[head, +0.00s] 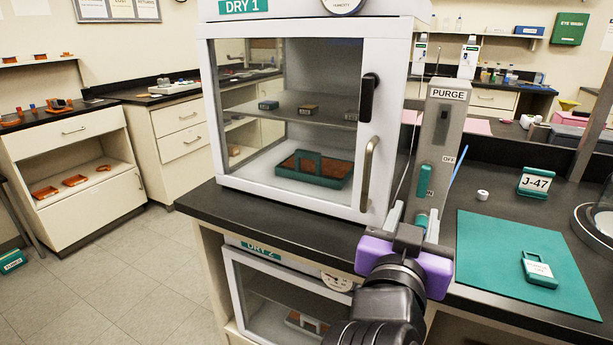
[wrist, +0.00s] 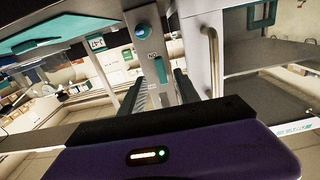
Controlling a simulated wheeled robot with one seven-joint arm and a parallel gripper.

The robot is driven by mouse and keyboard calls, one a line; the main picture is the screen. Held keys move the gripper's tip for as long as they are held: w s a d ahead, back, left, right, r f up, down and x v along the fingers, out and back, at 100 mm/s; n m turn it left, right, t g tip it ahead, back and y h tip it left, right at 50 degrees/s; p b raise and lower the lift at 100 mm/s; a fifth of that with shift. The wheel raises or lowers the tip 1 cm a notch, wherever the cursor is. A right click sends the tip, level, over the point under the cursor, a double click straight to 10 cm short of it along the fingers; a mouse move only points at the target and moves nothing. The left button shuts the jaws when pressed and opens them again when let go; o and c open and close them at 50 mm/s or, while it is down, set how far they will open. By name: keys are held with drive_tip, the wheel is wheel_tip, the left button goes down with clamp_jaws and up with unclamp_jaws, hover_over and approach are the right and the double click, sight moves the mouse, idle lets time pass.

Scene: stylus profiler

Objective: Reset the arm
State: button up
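My gripper (head: 414,214) is at the front of the grey PURGE panel (head: 447,118), just right of the upper dry cabinet (head: 291,200). Its two fingers stand apart, with the lower end of the panel showing between them in the head view. Nothing is seen held. A teal switch (head: 424,180) on the panel is just above the fingertips, near the OFF and ON marks. In the wrist view the fingers (wrist: 161,88) flank the panel and its teal switch (wrist: 160,70). I cannot tell whether they touch the panel.
The cabinet's glass door with its handle (head: 369,172) is close at the left of my gripper. A teal mat (head: 500,250) with a small teal tagged item (head: 539,270) lies at the right. A J-47 sign (head: 535,182) stands behind it.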

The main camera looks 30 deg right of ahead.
drive_tip(key=w+a+r+n+t+y, duration=0.2)
drive_tip(key=w+a+n+t+y, duration=0.25)
drive_tip(key=a+n+t, duration=0.3)
drive_tip(key=s+a+f+n+t+y, duration=0.2)
drive_tip(key=s+a+f+n+y, duration=0.5)
drive_tip(key=f+y, duration=0.4)
drive_tip(key=s+f+m+g, duration=0.1)
drive_tip(key=s+f+g, duration=0.1)
drive_tip(key=s+f, duration=0.5)
drive_tip(key=s+f+m+g+h, duration=0.1)
drive_tip(key=s+f+m+g, duration=0.15)
drive_tip(key=s, duration=0.75)
drive_tip(key=s+f+g, duration=0.1)
drive_tip(key=s+f, duration=0.4)
drive_tip(key=s, duration=0.4)
wheel_tip(320, 180, up, 12)
drive_tip(key=p, duration=1.2)
drive_tip(key=shift+d+p, duration=0.25)
drive_tip(key=shift+p, duration=0.05)
